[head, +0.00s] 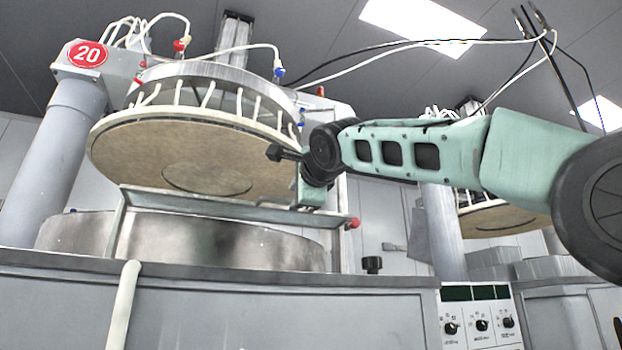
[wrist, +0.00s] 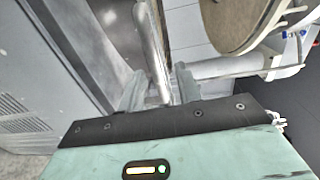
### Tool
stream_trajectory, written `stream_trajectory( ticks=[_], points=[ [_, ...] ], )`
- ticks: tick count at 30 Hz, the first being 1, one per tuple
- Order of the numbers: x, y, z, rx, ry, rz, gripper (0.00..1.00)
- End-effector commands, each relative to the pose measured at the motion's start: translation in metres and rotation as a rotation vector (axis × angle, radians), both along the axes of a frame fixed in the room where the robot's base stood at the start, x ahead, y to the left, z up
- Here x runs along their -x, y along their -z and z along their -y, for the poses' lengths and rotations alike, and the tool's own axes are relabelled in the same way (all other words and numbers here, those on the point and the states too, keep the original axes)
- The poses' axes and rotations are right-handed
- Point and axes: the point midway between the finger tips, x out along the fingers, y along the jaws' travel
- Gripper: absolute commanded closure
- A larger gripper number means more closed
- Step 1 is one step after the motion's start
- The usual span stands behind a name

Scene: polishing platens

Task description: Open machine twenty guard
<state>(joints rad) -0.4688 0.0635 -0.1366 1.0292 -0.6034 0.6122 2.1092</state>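Machine twenty carries a red number sign (head: 87,54) at the upper left. Its guard is a metal-railed frame (head: 200,202) standing in front of the steel basin (head: 75,235), below the round upper platen (head: 130,155). A red knob (head: 352,222) is at the rail's right end. My gripper's green body (head: 313,192) is at the right part of the rail, and its fingers are hidden there. In the wrist view, my gripper (wrist: 158,78) has its two fingers apart on either side of a metal bar (wrist: 150,40), apparently the guard rail. Narrow gaps seem to show beside the bar.
A grey cabinet edge (head: 200,281) runs along the front, with a pale pipe (head: 122,305) and a control panel (head: 480,325). A thick grey column (head: 62,150) stands at the left. Another platen (head: 505,218) is behind my arm at the right.

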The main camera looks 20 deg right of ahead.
Motion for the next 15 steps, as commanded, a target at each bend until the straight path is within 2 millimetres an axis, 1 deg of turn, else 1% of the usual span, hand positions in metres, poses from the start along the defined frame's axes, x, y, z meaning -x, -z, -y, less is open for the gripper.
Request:
stream_trajectory(
  ticks=[5, 15],
  points=[
    [0.034, -0.001, 0.0, -0.001, -0.003, 0.002, 0.66],
    [0.114, -0.006, 0.001, 0.001, -0.001, 0.004, 0.66]
  ],
)
